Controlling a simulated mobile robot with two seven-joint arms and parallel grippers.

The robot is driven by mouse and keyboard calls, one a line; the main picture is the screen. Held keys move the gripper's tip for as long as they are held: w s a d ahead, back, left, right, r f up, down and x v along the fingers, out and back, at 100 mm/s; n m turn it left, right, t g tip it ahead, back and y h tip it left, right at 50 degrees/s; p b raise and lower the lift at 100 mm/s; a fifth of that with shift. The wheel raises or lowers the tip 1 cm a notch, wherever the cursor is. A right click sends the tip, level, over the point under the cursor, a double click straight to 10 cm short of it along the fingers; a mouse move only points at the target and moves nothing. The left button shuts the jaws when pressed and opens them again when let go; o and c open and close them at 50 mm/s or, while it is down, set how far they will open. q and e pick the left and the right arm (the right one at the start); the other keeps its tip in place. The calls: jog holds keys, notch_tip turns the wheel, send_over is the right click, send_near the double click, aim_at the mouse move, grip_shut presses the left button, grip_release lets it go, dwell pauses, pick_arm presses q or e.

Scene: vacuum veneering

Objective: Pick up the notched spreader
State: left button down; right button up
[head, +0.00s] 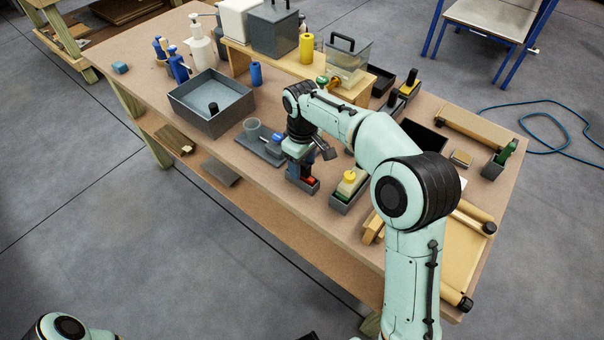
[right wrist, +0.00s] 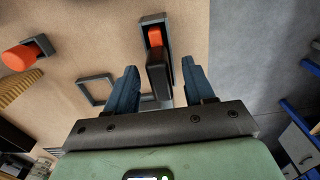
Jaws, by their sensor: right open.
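A tool with a black handle and an orange-red part (right wrist: 155,60) stands in a narrow grey holder; it seems to be the notched spreader, though no notches show. In the head view its red part (head: 310,180) shows in the dark holder (head: 308,188) near the table's front edge. My right gripper (head: 301,168) is above it, pointing down. In the right wrist view my right gripper (right wrist: 160,80) is open, one dark blue finger on each side of the black handle, with gaps between. My left gripper is not in view; only part of my left arm shows.
In the wrist view an orange-ended object (right wrist: 20,57) is on the left.

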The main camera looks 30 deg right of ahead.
jog(key=shift+f, duration=0.9)
grip_shut()
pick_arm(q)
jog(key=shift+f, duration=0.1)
pick_arm(e)
jog(key=shift+r, duration=0.15)
